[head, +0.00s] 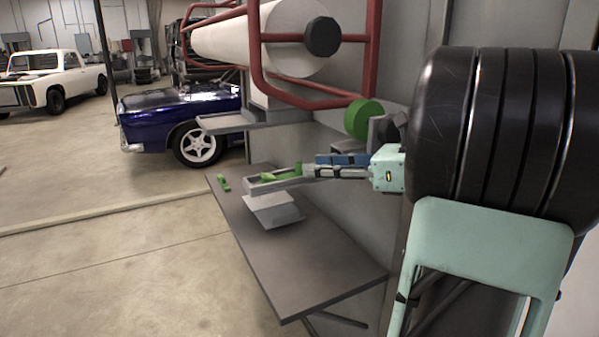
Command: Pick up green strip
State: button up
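A small green strip (224,184) lies at the far left corner of the grey bench top (310,266). What seems to be my gripper (300,174) reaches in from the right behind a teal housing (388,168), pointing left towards the strip. It appears apart from the strip. Its fingertips are too small and cluttered to show any gap or anything held.
A light grey block (273,211) sits on the bench. A blue part (341,159) and a green round piece (364,118) show near the wall. A red-framed rack with a white roll (250,42) overhangs the back. The bench front is clear.

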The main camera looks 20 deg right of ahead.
aim_at(309, 179)
jog(key=x, duration=0.3)
jog(key=shift+w, duration=0.2)
jog(key=shift+c, duration=0.3)
grip_shut()
